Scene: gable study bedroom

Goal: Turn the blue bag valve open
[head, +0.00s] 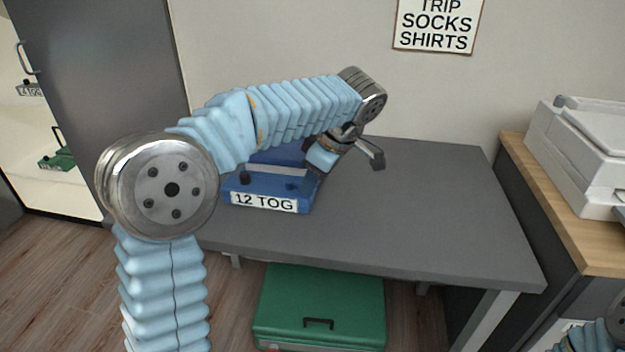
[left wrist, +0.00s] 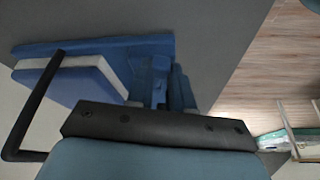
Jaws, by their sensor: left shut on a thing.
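The blue bag (head: 265,192) lies on the grey table, with a white label reading "12 TOG" on its front and a pale strip along its top. A small black knob sits on its left top. In the left wrist view the bag (left wrist: 70,85) shows as a blue slab with a pale band. My left gripper (head: 311,170) is at the bag's right end, shut on the valve. A blue part, seemingly the valve (left wrist: 155,82), shows just beyond my gripper's black palm. The wrist hides much of the contact, and the valve's angle cannot be told.
The grey table (head: 420,210) is clear to the right of the bag. A green case (head: 320,310) stands underneath. A white printer (head: 585,150) sits on a wooden-topped unit at right. A tall grey cabinet (head: 110,90) stands at left.

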